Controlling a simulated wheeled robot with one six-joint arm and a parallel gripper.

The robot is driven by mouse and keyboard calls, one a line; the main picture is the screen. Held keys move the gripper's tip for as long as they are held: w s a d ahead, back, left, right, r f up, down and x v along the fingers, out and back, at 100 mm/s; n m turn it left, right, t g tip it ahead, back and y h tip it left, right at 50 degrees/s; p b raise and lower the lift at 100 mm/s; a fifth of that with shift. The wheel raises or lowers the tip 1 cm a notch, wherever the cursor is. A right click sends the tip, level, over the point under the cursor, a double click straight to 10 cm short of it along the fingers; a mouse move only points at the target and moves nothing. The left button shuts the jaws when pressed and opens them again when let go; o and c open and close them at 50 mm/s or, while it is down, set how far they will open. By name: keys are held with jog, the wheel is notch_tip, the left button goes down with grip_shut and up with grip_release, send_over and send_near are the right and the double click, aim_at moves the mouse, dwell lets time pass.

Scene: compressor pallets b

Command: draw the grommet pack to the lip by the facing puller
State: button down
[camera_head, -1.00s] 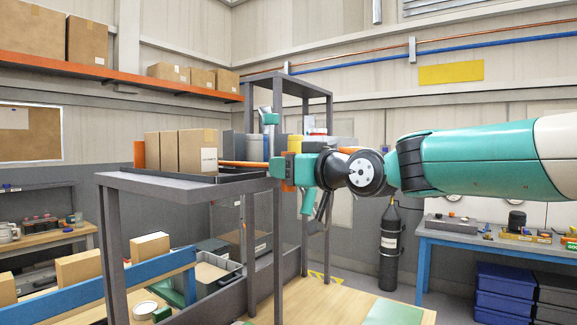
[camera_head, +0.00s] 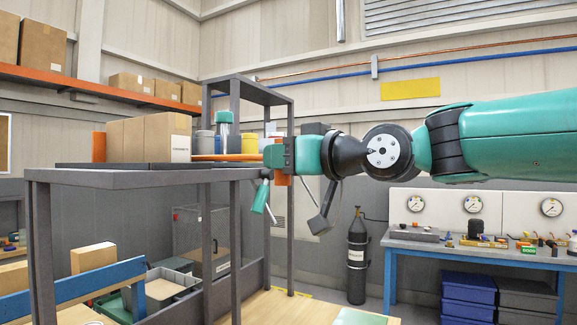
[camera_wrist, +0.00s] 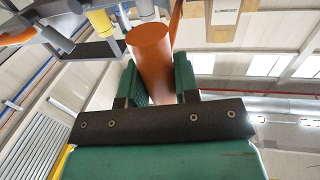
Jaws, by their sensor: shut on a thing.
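Brown cartons stand in a row on the dark shelf top (camera_head: 130,178). The front one, with a white label too small to read surely, I take for the grommet pack (camera_head: 166,139); its labelled end shows in the wrist view (camera_wrist: 225,20). My gripper (camera_head: 279,157) is at the shelf's right end, its green jaws shut on the thick orange handle of the puller (camera_wrist: 151,45). The puller's thin orange bar (camera_head: 225,157) runs left along the shelf toward the cartons. An upright orange piece (camera_head: 98,147) shows at their far left; its link to the bar is hidden.
Grey, white and yellow containers (camera_head: 249,143) stand behind the bar, with a teal-topped canister (camera_head: 224,122). A grey frame post (camera_head: 290,200) rises near my gripper. A blue rail (camera_head: 85,287) and cartons lie below. A workbench (camera_head: 470,243) is at right.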

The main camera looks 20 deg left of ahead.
jog(key=c, duration=0.8)
grip_release()
jog(key=shift+c, duration=0.2)
jog(key=b+v, duration=0.7)
jog(key=v, duration=1)
jog(key=shift+d+b, duration=0.15)
jog(key=shift+b, duration=0.2)
jog(key=shift+s+f, duration=0.1)
